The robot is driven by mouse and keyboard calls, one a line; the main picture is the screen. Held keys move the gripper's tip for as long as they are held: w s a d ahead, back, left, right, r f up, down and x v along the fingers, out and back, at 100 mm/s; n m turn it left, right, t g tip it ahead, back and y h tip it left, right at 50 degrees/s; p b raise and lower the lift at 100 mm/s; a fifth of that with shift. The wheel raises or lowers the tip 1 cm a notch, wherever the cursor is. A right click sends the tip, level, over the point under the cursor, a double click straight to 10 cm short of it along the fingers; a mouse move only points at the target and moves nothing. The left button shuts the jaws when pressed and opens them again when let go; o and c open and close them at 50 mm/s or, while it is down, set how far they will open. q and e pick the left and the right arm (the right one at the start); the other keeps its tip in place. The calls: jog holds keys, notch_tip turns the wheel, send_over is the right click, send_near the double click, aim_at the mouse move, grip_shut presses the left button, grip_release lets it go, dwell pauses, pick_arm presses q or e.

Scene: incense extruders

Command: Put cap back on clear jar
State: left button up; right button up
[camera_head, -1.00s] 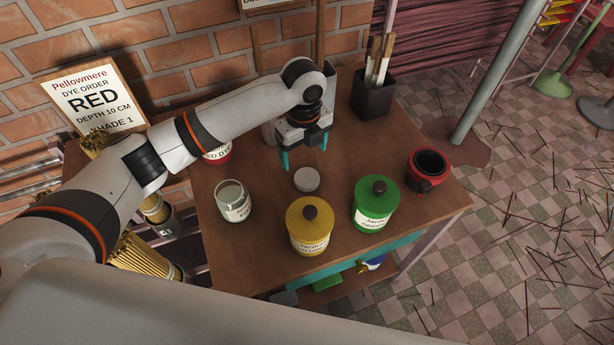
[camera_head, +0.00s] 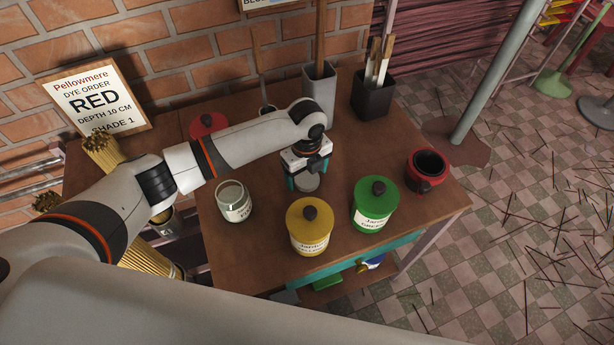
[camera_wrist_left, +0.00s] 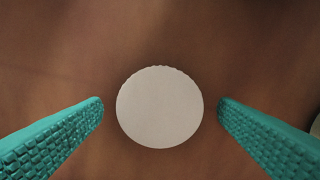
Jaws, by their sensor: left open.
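The clear jar (camera_head: 234,204) stands uncapped on the table, left of my left gripper, with a label on its front. The round white cap (camera_head: 307,182) lies flat on the table, partly covered by my left gripper (camera_head: 306,185) in the head view. In the left wrist view the cap (camera_wrist_left: 160,107) sits between the two teal fingers of my left gripper (camera_wrist_left: 160,110), with a gap on each side. The left gripper is open, pointing down over the cap and not touching it. My right gripper is not in view.
A yellow jar (camera_head: 309,235) and a green jar (camera_head: 374,208), both lidded, stand at the front of the wooden table (camera_head: 260,255). A red container (camera_head: 427,168) stands at right. A black holder (camera_head: 372,97) and a grey holder (camera_head: 319,92) stand at the back.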

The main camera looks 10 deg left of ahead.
aim_at(307, 178)
pick_arm(q)
jog(key=shift+f, duration=0.25)
jog(key=shift+c, duration=0.2)
jog(key=c, duration=1)
jog(key=shift+c, duration=0.4)
notch_tip(307, 178, up, 10)
